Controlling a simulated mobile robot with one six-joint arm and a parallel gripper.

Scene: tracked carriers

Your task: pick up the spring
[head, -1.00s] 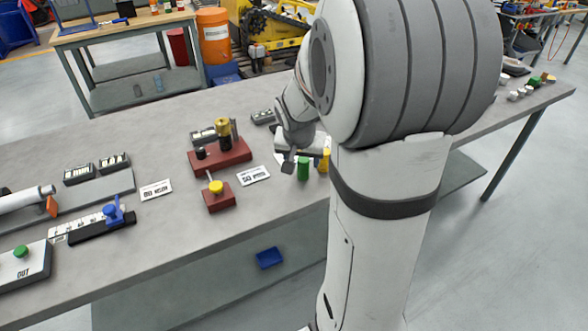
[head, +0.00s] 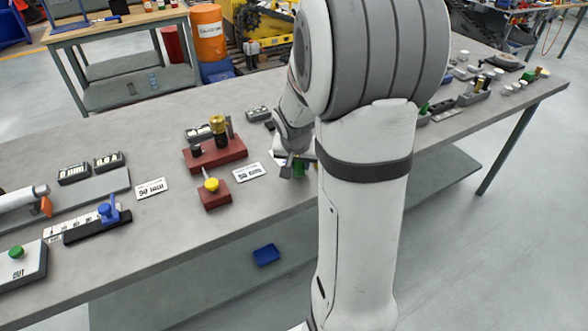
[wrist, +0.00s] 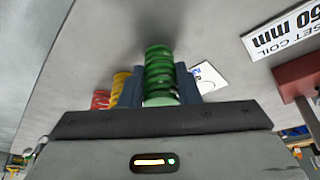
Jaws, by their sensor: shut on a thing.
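My gripper (head: 292,168) is at the table's front part, left of my arm column in the head view. It is shut on a green spring (wrist: 159,75), which stands between the two grey-blue fingers in the wrist view. The green spring (head: 299,169) shows only in part in the head view. I cannot tell whether its far end touches the table. A yellow spring (wrist: 121,84) and a red spring (wrist: 101,99) stand to the left of the gripper in the wrist view. My arm hides them in the head view.
A white "50 mm set coil" card (wrist: 285,28) lies near the gripper. A red block with a yellow knob (head: 211,185) and a larger red fixture (head: 215,155) stand to the left. A blue tray (head: 265,255) sits on the lower shelf. Other parts stand at the table's right.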

